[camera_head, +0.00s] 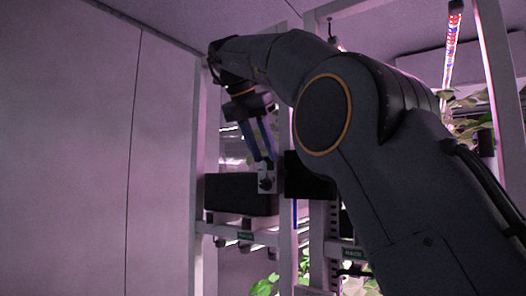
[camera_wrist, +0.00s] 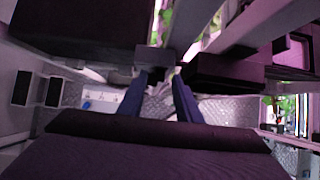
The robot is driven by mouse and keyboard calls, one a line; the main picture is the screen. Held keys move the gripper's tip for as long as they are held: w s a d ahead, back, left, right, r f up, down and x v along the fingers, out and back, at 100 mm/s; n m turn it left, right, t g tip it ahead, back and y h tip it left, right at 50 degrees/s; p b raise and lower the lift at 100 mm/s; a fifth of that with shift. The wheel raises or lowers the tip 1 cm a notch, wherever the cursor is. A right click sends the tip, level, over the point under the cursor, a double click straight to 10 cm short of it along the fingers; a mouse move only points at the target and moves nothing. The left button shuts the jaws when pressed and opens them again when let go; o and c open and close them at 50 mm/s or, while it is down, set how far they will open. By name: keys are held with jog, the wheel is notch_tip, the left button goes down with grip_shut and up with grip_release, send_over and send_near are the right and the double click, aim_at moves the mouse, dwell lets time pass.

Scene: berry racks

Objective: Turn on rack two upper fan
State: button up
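My gripper (camera_head: 264,158) reaches down from above, close to a rack upright, with two blue fingers. Just below the fingertips is a small pale fixture (camera_head: 265,172) with a dark round part, which may be the fan switch; I cannot tell its setting. It sits at the right end of a dark box (camera_head: 238,193) on the rack. In the wrist view the fingers (camera_wrist: 160,78) stand apart, with a small grey block (camera_wrist: 152,56) just beyond their tips. I cannot tell whether they touch it. Which dark box is the upper fan is unclear.
A second dark box (camera_head: 308,178) is partly behind my arm. A plain wall (camera_head: 100,150) fills the left. Leafy plants (camera_head: 263,287) and a lit grow lamp (camera_head: 452,45) show around the racks.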

jog(key=shift+r, duration=0.1)
jog(key=shift+v, duration=2.35)
jog(key=s+a+b, duration=0.1)
jog(key=s+a, duration=0.6)
jog(key=s, duration=0.2)
jog(key=shift+s+a, duration=0.25)
jog(key=shift+s, duration=0.1)
